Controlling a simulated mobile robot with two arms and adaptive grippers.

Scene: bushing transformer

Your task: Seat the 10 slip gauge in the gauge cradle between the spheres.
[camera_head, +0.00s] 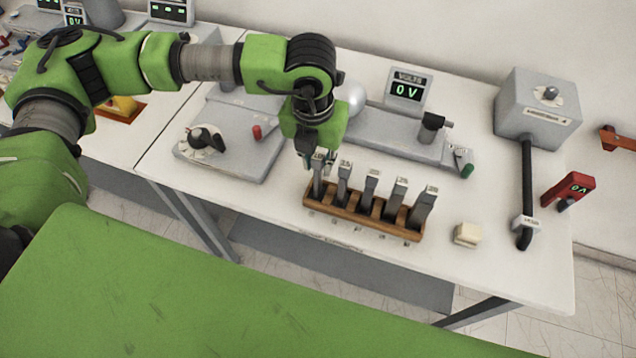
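A wooden rack (362,222) holds several upright grey slip gauges with small labels on top, too small to read surely. The leftmost gauge (319,180) stands in the rack's left end slot. My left gripper (320,158) points down at the top of this gauge, with its fingers beside it. I cannot tell whether they touch or grip it. One pale sphere (352,98) shows behind my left wrist, on the grey apparatus. The second sphere and the cradle are hidden behind my arm or too unclear to make out. My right gripper is not in view.
A grey control box (235,150) with a black knob stands left of the rack. A volts display (408,90) stands behind the apparatus. A cream block (467,234) lies right of the rack. A grey box (538,105) with a black rod stands at right. Table is clear around the block.

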